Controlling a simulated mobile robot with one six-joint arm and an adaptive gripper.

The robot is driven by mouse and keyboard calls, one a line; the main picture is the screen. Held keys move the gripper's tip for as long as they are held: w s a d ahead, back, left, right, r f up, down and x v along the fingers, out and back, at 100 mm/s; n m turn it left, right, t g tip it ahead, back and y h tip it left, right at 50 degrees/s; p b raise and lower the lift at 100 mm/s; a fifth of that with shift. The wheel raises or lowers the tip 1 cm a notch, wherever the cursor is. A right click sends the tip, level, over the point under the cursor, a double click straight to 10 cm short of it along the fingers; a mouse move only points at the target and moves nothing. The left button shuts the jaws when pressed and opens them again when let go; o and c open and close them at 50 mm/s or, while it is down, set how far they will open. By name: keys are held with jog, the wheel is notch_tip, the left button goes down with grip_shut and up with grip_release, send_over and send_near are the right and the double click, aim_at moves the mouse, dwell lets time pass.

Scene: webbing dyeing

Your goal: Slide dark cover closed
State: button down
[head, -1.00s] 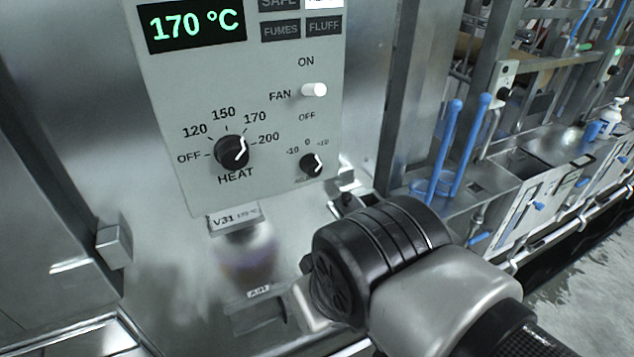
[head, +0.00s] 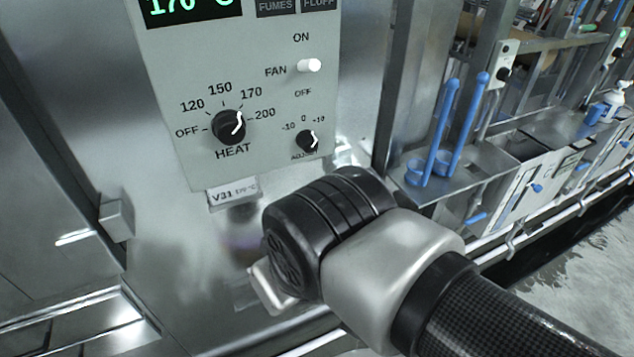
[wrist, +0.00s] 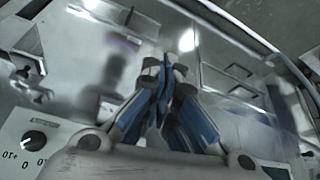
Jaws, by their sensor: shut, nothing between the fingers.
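My gripper (wrist: 165,85) shows in the wrist view, its blue-padded fingers drawn together and empty, over a shiny steel surface. In the head view my wrist hides it. I cannot identify the dark cover for certain. In the wrist view a small dark rectangular part (wrist: 238,72) sits on the steel right of the fingers, apart from them in the picture. Another dark part (wrist: 30,42) is at the upper left. The wrist view is blurred, so I cannot tell whether either is the cover or how far open it stands.
A grey control panel (head: 185,85) with a heat knob (head: 228,126), an adjust knob (head: 307,141) and a white fan switch (head: 309,66) stands close above my wrist. A V31 label (head: 234,192) is below it. Blue-handled tools (head: 447,135) stand at the right.

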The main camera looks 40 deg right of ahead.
jog(key=w+d+f+n+g+h+p, duration=0.25)
jog(key=d+n+g+h+p, duration=0.4)
jog(key=d+n, duration=0.85)
jog(key=w+f+n+t+h+p, duration=0.1)
jog(key=w+n+h, duration=0.3)
jog(key=n, duration=0.8)
jog(key=w+a+f+n+t+h+p, duration=0.1)
jog(key=w+f+n+t+h, duration=0.2)
jog(key=w+n, duration=0.6)
jog(key=n+t+h, duration=0.1)
jog(key=n+h, duration=0.1)
jog(key=shift+f+n, duration=0.2)
jog(key=shift+n, duration=0.2)
jog(key=shift+s+t+h, duration=0.1)
jog(key=shift+t+h, duration=0.15)
jog(key=b+x, duration=0.2)
jog(key=x, duration=1.2)
jog(key=shift+f, duration=0.1)
